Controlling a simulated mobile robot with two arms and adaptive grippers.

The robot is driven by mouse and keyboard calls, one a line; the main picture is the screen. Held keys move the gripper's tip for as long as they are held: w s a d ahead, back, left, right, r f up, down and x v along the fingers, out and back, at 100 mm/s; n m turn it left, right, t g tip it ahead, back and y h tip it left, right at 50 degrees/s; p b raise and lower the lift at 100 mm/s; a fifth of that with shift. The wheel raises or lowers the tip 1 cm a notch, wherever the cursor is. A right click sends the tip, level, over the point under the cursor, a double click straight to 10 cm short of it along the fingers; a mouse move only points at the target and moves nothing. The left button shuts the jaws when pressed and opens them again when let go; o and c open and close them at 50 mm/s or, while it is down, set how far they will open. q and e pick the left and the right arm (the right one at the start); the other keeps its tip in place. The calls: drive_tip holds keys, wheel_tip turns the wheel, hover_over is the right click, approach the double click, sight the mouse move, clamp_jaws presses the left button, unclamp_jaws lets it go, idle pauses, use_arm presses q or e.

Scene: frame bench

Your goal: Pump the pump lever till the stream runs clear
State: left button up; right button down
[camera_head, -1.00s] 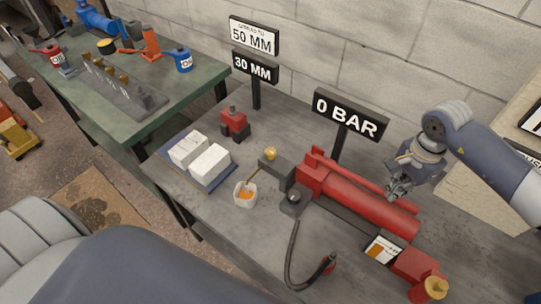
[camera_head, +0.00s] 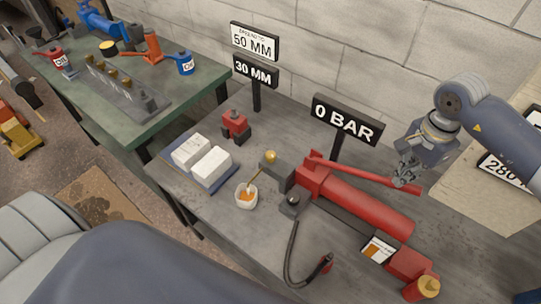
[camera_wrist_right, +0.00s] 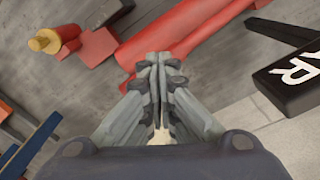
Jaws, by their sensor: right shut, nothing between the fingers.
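The red hand pump (camera_head: 365,208) lies along the bench, and its red pump lever (camera_head: 365,174) stands up at an angle, its free end apart from the cylinder. My right gripper (camera_head: 404,178) is shut and empty at the lever's free end; I cannot tell whether it touches. In the wrist view the shut fingers (camera_wrist_right: 160,62) are over the red lever (camera_wrist_right: 200,28). A thin amber stream (camera_head: 255,181) runs from the brass fitting (camera_head: 270,157) into a white cup (camera_head: 246,196) with orange liquid. My left gripper is out of view.
A "0 BAR" sign (camera_head: 345,122) stands behind the pump. Signs reading 50 MM (camera_head: 253,42) and 30 MM (camera_head: 256,72) stand further left. White blocks (camera_head: 211,163), a small red jack (camera_head: 235,124) and a black hose (camera_head: 290,262) are on the bench.

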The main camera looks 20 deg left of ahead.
wheel_tip(320, 180, down, 9)
drive_tip(key=b, duration=0.8)
drive_tip(key=shift+r, duration=0.1)
drive_tip(key=shift+r+p, duration=0.35)
drive_tip(key=shift+r, duration=0.2)
wheel_tip(320, 180, up, 8)
drive_tip(key=p, duration=0.3)
drive_tip(key=shift+f, duration=0.1)
